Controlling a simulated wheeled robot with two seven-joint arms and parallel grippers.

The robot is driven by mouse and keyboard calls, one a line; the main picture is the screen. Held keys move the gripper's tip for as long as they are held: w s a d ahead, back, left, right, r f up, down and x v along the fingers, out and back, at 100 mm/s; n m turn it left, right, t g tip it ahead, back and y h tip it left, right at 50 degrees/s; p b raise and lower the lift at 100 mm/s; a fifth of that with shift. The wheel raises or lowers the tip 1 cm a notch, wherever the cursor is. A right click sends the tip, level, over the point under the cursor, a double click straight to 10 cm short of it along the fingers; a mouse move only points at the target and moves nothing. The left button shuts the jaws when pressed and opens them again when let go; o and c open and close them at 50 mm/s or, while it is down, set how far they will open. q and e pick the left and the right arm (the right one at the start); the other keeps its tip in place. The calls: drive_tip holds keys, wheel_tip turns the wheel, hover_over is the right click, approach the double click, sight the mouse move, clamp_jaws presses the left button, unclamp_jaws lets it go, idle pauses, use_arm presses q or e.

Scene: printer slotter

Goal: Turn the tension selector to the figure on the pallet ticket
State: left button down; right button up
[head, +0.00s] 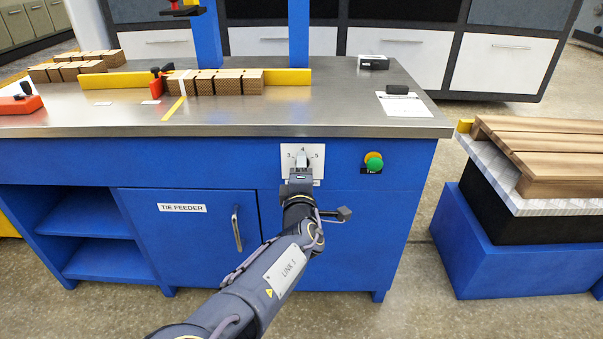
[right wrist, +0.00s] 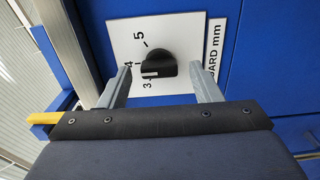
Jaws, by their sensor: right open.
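The tension selector is a black knob (right wrist: 155,66) on a white plate (right wrist: 185,30) marked 3, 4 and 5; I cannot tell surely which figure it points at. In the head view the plate (head: 316,152) is on the blue cabinet front, with the knob mostly hidden by my gripper. My right gripper (right wrist: 160,80) is open, its fingers on either side of the knob with a visible gap to each; it also shows in the head view (head: 301,163). A white paper (head: 405,108) lies on the bench top, its print too small to read; I cannot tell if it is the pallet ticket.
A green button (head: 375,163) is right of the selector. A door labelled TIE FEEDER (head: 180,240) with a handle (head: 237,230) is lower left. Several brown blocks (head: 228,82) stand on the bench (head: 330,115). A wooden pallet (head: 550,150) is at the right.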

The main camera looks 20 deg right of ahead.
drive_tip(key=p+v, duration=0.2)
drive_tip(key=v, duration=0.5)
drive_tip(key=shift+s, duration=0.4)
drive_tip(key=shift+a, duration=0.1)
